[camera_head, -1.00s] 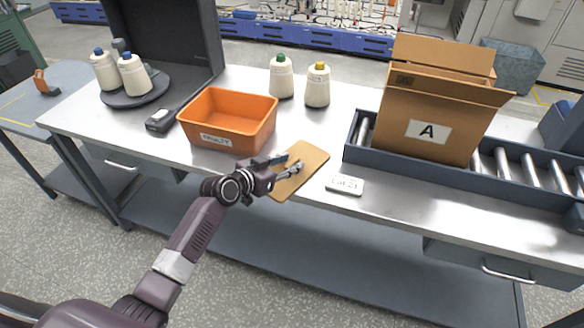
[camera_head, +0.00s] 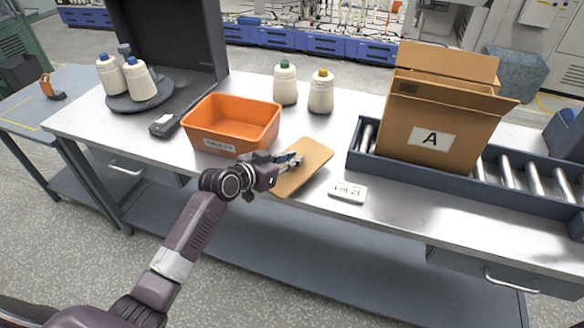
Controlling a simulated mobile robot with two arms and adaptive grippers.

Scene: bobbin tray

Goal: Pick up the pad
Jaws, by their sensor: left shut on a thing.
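The pad (camera_head: 309,166) is a flat tan board with rounded corners near the table's front edge, left of the white card. My left gripper (camera_head: 296,162) reaches in from the lower left and is shut on the pad, its fingers at the pad's left side. The fingers cover part of the pad, so the exact grip is hard to see. The pad appears slightly raised from the table (camera_head: 400,196). My right gripper is not in view.
An orange bin (camera_head: 232,121) stands just left of the pad. A white "Lot 21" card (camera_head: 347,192) lies to its right. A cardboard box (camera_head: 432,115) marked A stands on a roller conveyor (camera_head: 537,182). Two bottles, green-capped (camera_head: 285,84) and yellow-capped (camera_head: 320,94), stand behind.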

